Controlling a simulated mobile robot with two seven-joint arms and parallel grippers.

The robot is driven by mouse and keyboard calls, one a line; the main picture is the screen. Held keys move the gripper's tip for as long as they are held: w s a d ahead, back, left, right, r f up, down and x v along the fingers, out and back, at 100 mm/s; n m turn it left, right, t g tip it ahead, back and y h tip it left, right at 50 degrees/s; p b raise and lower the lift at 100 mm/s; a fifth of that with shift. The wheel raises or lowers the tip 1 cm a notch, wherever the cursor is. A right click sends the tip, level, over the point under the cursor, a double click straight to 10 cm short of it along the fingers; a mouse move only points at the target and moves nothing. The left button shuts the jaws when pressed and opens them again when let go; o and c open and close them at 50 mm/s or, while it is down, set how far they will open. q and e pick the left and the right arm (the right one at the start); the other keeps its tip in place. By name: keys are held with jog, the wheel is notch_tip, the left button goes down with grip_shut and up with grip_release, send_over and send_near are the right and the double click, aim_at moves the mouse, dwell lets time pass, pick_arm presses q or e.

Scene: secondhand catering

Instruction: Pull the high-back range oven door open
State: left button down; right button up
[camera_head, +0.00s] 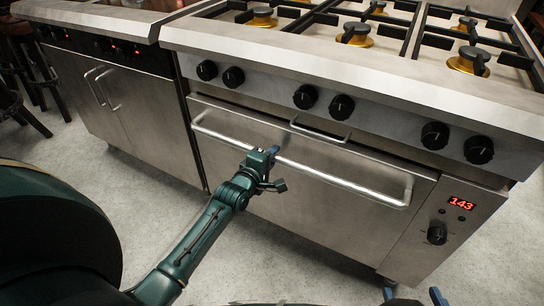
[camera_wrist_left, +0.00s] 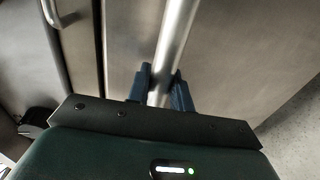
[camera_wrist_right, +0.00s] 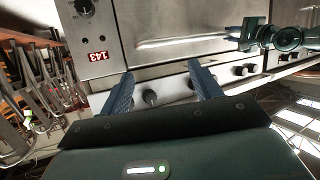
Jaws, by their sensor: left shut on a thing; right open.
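The high-back range (camera_head: 350,60) has a wide steel oven door (camera_head: 300,205) that looks closed against its front. A long bar handle (camera_head: 345,182) runs across the door's upper part. My left gripper (camera_head: 273,154) is shut on this bar, left of its middle. The left wrist view shows the bar (camera_wrist_left: 175,45) between the two blue fingers (camera_wrist_left: 160,82). My right gripper (camera_wrist_right: 162,82) is open and empty, in front of the range. Only its fingertips (camera_head: 415,297) show at the bottom of the head view. The right wrist view also shows the bar handle (camera_wrist_right: 185,41).
A control panel with a red 143 display (camera_head: 461,203) is right of the door. Black knobs (camera_head: 341,107) line the front above it. A steel cabinet (camera_head: 135,110) with two upright handles adjoins on the left. Bare floor (camera_head: 490,265) lies at lower right.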

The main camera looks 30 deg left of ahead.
pick_arm(q)
jog(key=shift+s+f, duration=0.1)
jog(key=shift+s, duration=0.1)
jog(key=s+f+t+b, duration=0.2)
jog(key=s+f+b, duration=0.1)
jog(key=s, duration=0.6)
jog(key=s+f+t+b, duration=0.2)
jog(key=s+f, duration=0.3)
jog(key=s, duration=0.5)
jog(key=shift+a+f+b, duration=0.2)
jog(key=shift+a+b, duration=0.1)
jog(key=shift+b, duration=0.5)
pick_arm(e)
jog(key=t+y, duration=0.1)
jog(key=a+n+t+y, duration=0.1)
jog(key=a+n+t, duration=0.1)
jog(key=t, duration=0.1)
jog(key=shift+w+r+y, duration=0.15)
jog(key=shift+w+y, duration=0.15)
jog(key=shift+y, duration=0.1)
pick_arm(q)
jog(key=shift+s, duration=0.1)
